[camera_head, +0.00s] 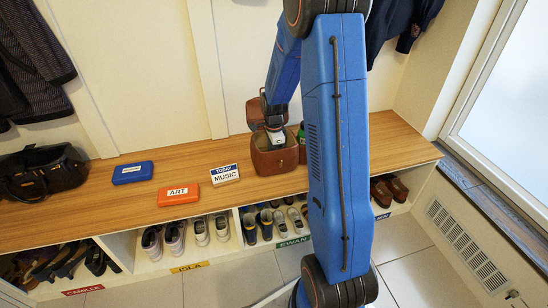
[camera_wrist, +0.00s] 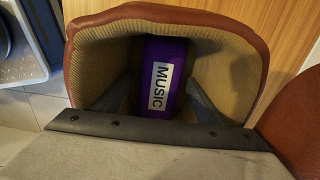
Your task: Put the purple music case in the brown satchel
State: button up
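The brown satchel (camera_head: 277,160) stands open on the wooden bench top, with its flap raised at the back. In the wrist view its brown rim (camera_wrist: 170,14) and ribbed tan lining surround the purple music case (camera_wrist: 177,58), which has a white MUSIC label. The case is inside the satchel mouth, between the dark fingers of my gripper (camera_wrist: 160,88). In the head view my gripper (camera_head: 275,137) points down into the satchel, and the case cannot be made out there. Whether the case touches the satchel's bottom is hidden.
A black bag (camera_head: 42,173) is at the far left. A green item (camera_head: 301,137) stands close behind the satchel's right side. Shoes fill cubbies below.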

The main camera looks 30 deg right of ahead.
notch_tip(320, 180, up, 17)
jog(key=shift+r, duration=0.2)
dwell(0.7)
dwell(0.5)
jog(key=s+a+r+n+t, duration=0.1)
jog(key=s+a+r+n, duration=0.4)
jog(key=s, duration=0.2)
jog(key=s+a+r+n+t, duration=0.1)
jog(key=s+a+r+n, duration=0.35)
jog(key=s, duration=0.25)
jog(key=s+a+n+t, duration=0.1)
jog(key=s+a+n, duration=0.2)
jog(key=s+n, duration=0.3)
jog(key=s+a+n+t, duration=0.1)
jog(key=s+a+n, duration=0.2)
jog(key=s, duration=0.8)
jog(key=n, duration=0.2)
jog(key=shift+s+a+f+n+t, duration=0.2)
jog(key=shift+s+a+n+t, duration=0.1)
jog(key=shift+n+t, duration=0.1)
jog(key=shift+d, duration=0.1)
